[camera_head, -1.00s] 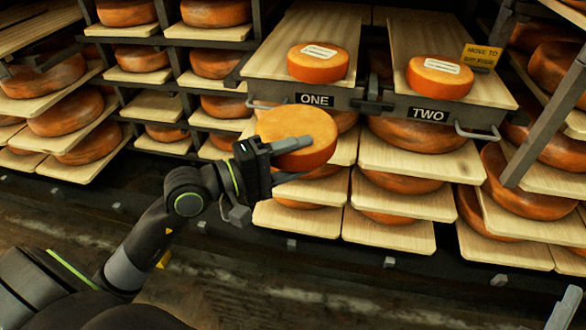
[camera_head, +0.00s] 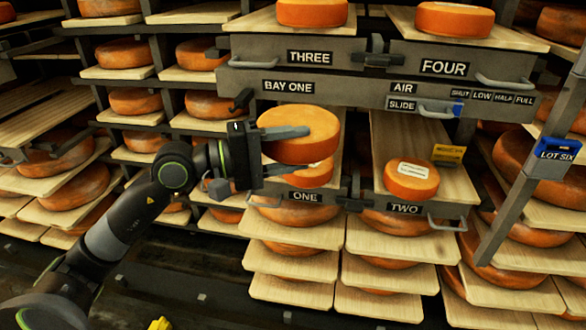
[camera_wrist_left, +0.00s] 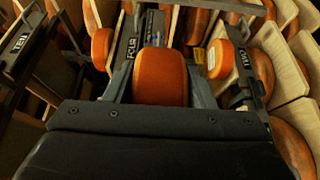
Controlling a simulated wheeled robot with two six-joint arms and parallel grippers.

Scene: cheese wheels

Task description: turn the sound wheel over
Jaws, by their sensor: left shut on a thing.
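My left gripper (camera_head: 288,152) is shut on an orange cheese wheel (camera_head: 313,122), one finger across its plain, tilted upper face. The same held wheel (camera_wrist_left: 160,77) fills the space between the fingers in the left wrist view. It is in the air in front of board ONE (camera_head: 345,180). Another wheel (camera_head: 318,176) on board ONE is partly hidden behind it. A wheel with a white label on top (camera_head: 411,181) sits on board TWO (camera_head: 450,185). I cannot tell from marks which wheel is the sound one. My right gripper is not in view.
Above are drawers THREE (camera_head: 310,57) and FOUR (camera_head: 444,68), each with a wheel on its board. Below them runs a rail marked BAY ONE (camera_head: 288,87), close above the held wheel. A yellow sign (camera_head: 447,155) stands by board TWO. Racks of wheels fill both sides.

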